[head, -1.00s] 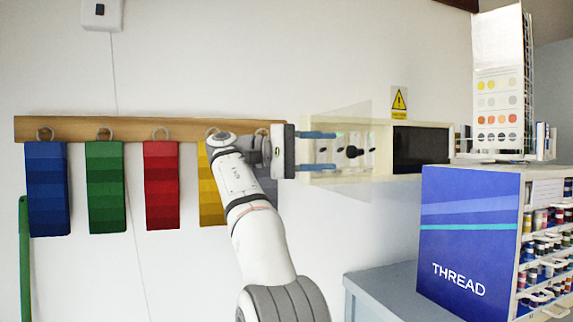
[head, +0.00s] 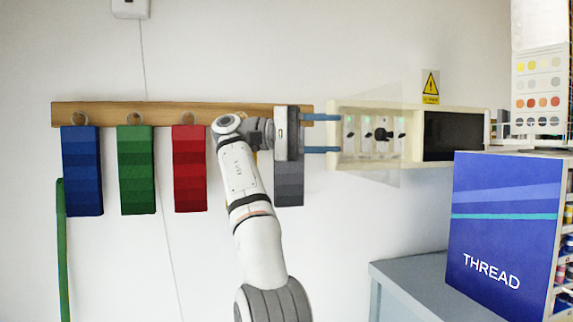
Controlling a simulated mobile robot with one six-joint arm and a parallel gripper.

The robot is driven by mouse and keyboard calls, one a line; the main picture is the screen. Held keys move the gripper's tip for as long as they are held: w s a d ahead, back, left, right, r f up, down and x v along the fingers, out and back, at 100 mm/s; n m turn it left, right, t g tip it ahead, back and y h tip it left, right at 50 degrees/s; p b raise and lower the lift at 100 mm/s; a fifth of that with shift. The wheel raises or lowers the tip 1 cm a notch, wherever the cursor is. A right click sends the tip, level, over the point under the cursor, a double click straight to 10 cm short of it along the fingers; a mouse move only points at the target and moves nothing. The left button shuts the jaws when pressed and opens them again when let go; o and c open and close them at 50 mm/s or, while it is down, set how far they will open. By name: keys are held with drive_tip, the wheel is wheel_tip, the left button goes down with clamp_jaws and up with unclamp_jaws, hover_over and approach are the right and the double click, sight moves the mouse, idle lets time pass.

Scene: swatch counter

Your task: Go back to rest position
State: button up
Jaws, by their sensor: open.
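My gripper (head: 322,133) is open and empty, with its two blue fingers spread apart and pointing right. It shows just left of the cream wall box (head: 415,107), whose clear cover (head: 392,96) stands swung open. Inside the box are a black knob (head: 382,134) and several small green marks. My arm rises from the bottom middle of the view and hides part of the wooden rail.
Blue (head: 82,170), green (head: 136,170), red (head: 189,168) and grey (head: 289,185) swatch strips hang from the wooden rail (head: 160,112). A blue thread cabinet (head: 495,235) stands on the grey counter (head: 400,278) at right. A dark screen (head: 452,136) is beside the knob.

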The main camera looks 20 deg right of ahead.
drive_tip(key=w+d+f+n+t+h+p, duration=0.1)
drive_tip(key=w+d+n+t+p, duration=0.2)
drive_tip(key=w+n+t, duration=0.35)
drive_tip(key=s+a+f+n+t+y+p, duration=0.2)
drive_tip(key=f+t, duration=0.1)
drive_tip(key=f, duration=0.2)
drive_tip(key=s+a+f+n+t+y+p, duration=0.1)
drive_tip(key=s+f+n+t+y, duration=0.15)
drive_tip(key=f, duration=0.25)
drive_tip(key=s+a+f+m+y+p, duration=0.1)
drive_tip(key=s+a+f+y, duration=0.2)
drive_tip(key=s+a+f, duration=0.3)
drive_tip(key=s+a+f+m+y+p, duration=0.2)
drive_tip(key=s+a+f+y, duration=0.2)
drive_tip(key=s+f, duration=0.5)
drive_tip(key=s+a+f+m+y+p, duration=0.1)
drive_tip(key=s+a+f+y+p, duration=0.1)
drive_tip(key=s+a+f+y, duration=0.2)
drive_tip(key=s+a+f, duration=0.3)
drive_tip(key=f, duration=0.4)
drive_tip(key=shift+s+a+f, duration=0.25)
drive_tip(key=shift+a+f, duration=0.05)
drive_tip(key=shift+f, duration=0.05)
drive_tip(key=shift+y, duration=0.25)
